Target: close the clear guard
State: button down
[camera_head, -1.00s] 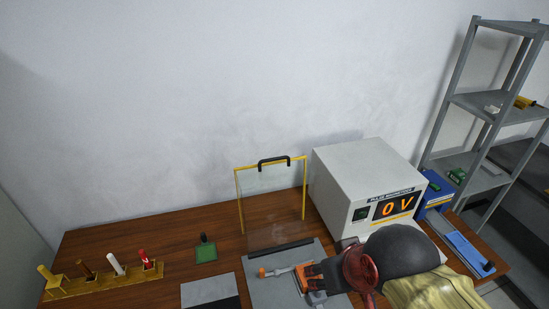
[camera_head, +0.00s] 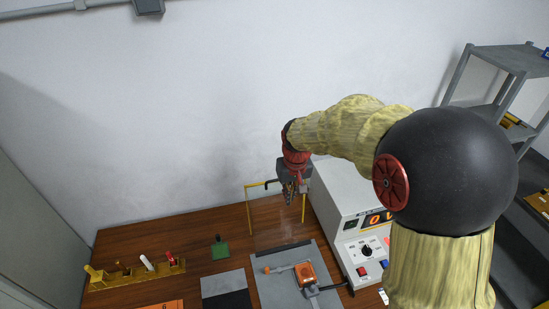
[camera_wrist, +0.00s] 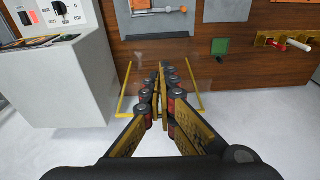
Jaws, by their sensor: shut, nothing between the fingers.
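The clear guard (camera_head: 250,212) is a transparent panel in a yellow frame with a black handle (camera_head: 268,183) on its top edge. It stands upright at the back of the grey base plate (camera_head: 268,291). My gripper (camera_head: 290,203) points down at the guard's upper right, overlapping the frame in the head view; whether it touches is unclear. In the wrist view its shut fingers (camera_wrist: 162,70) lie between the yellow side bars of the guard (camera_wrist: 124,92). The fingers hold nothing. The handle is not clear in the wrist view.
An orange clamp-like fixture (camera_head: 305,272) sits on the base plate. The white power box (camera_head: 345,205) stands close to the right of the guard. A green pad (camera_head: 220,250) and a yellow rack with pegs (camera_head: 135,274) are to the left. The white wall is close behind.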

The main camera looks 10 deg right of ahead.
jog(key=w+r+t+p, duration=0.2)
jog(key=w+t, duration=0.1)
jog(key=w, duration=1.6)
jog(key=f+p, duration=0.1)
jog(key=f, duration=0.2)
jog(key=f+p, duration=0.1)
jog(key=f, duration=0.2)
jog(key=f+p, duration=0.2)
jog(key=f, duration=0.1)
jog(key=shift+w+a, duration=0.25)
jog(key=shift+a, duration=0.15)
jog(key=shift+s+f, duration=0.15)
jog(key=shift+s, duration=0.25)
